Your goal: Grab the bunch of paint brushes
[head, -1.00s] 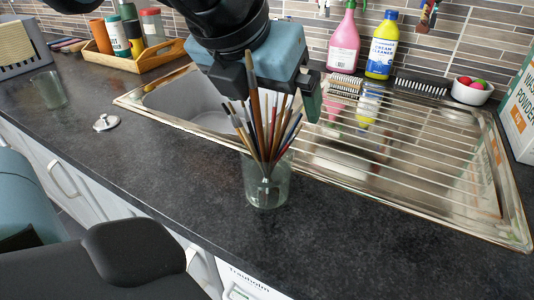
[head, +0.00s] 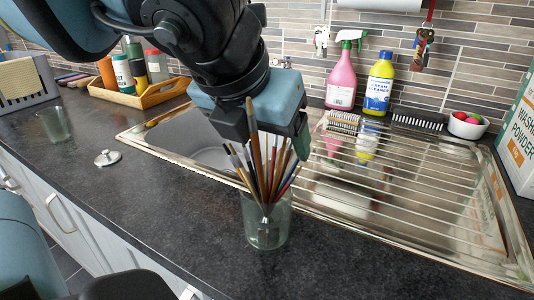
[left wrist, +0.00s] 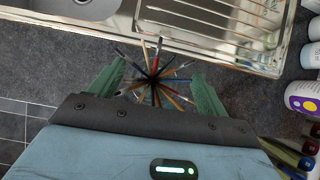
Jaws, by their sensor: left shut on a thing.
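The bunch of paint brushes (head: 262,170) stands in a clear glass jar (head: 266,226) on the dark worktop, in front of the sink. Its handles fan out above the rim, and the lower ends show through the glass. My left gripper (head: 275,138) comes down from above and is shut on the upper part of the bunch. In the left wrist view the brushes (left wrist: 154,78) spread out between the two green fingers of the gripper (left wrist: 156,88). The exact contact is partly hidden. My right gripper is not in view.
A metal sink with a wire drainer (head: 400,190) lies behind and right of the jar. A pink spray bottle (head: 341,82) and a cleaner bottle (head: 379,84) stand at the wall. A sink plug (head: 107,158), an empty glass (head: 52,124) and a wooden tray (head: 145,98) are at left.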

